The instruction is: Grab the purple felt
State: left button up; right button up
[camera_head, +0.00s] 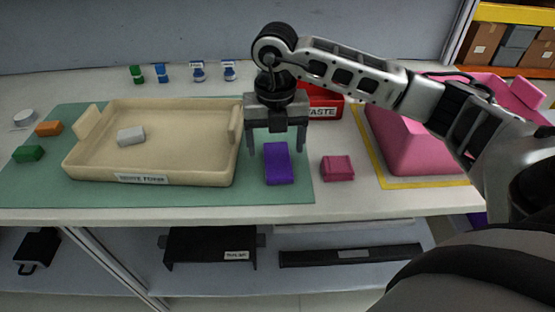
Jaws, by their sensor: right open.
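The purple felt (278,164) is a small purple block lying flat on the green mat, just right of the beige tray. My right gripper (276,152) points down over it with its two fingers open, one on each side of the block's far part. I cannot tell whether the fingers touch the felt. My left gripper is not in view.
The beige tray (150,178) holds a grey block (131,136). A pink block (337,168) lies right of the felt. A red waste box (325,101) is behind my gripper. A large pink bin (398,148) stands at right. Green (29,153) and orange (48,128) blocks lie left.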

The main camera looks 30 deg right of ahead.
aim_at(278, 159)
jog(key=shift+d+f, duration=0.2)
jog(key=shift+f, duration=1.6)
jog(key=c, duration=1.1)
jog(key=shift+o, duration=0.2)
jog(key=shift+r, duration=0.1)
